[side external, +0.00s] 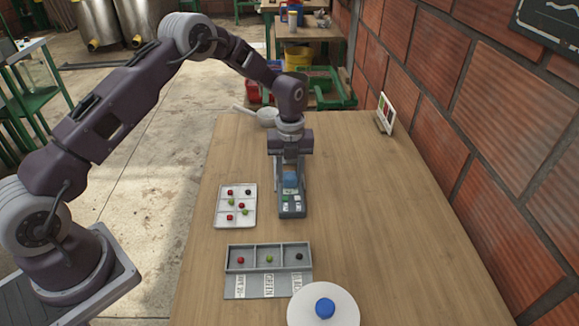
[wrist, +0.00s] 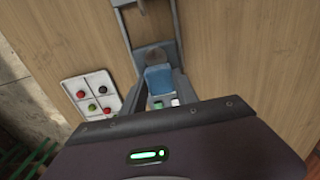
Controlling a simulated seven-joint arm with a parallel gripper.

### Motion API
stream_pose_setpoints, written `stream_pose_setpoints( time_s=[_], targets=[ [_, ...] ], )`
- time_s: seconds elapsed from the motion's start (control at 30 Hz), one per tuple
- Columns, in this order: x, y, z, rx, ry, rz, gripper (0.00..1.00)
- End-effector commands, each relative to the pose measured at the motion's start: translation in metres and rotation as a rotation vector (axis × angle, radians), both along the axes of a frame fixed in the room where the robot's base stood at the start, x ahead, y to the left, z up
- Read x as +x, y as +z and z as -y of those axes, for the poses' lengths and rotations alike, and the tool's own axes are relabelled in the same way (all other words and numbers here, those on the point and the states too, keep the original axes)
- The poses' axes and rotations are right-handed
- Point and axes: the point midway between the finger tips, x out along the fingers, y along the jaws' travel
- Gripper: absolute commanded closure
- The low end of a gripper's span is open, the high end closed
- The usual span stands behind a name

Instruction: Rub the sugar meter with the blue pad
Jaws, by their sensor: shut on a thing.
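The sugar meter (side external: 291,210) is a dark grey handheld device with pale and green marks on its face. It lies on the wooden table directly below my gripper. My gripper (side external: 290,178) points down and is shut on the blue pad (side external: 290,179). The pad is at the meter's far end; whether it touches the meter or hovers just above it I cannot tell. In the wrist view the blue pad (wrist: 159,79) sits between the grey fingers and covers part of the meter, whose pale and green marks (wrist: 166,104) show just below it.
A white gridded tray (side external: 221,219) with red, green and dark berries is close on the left. A grey three-compartment tray (side external: 268,246) and a white plate (side external: 343,309) with a blue round thing (side external: 325,308) are nearer the camera. A colour card (side external: 385,113) stands by the brick wall. The table's right side is clear.

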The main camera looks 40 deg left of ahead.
Motion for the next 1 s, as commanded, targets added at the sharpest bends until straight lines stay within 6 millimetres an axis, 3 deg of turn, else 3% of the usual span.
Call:
stream_pose_setpoints(
  time_s=[0.57,0.67,0.73,1.0],
  targets=[
    [0.039,-0.001,-0.040,0.003,0.002,0.003,0.97],
    [0.041,0.008,-0.040,0.001,0.001,0.004,0.97],
    [0.040,0.025,-0.040,0.001,0.001,0.006,0.97],
    [0.040,0.048,-0.040,0.001,0.001,0.004,0.97]
  ],
)
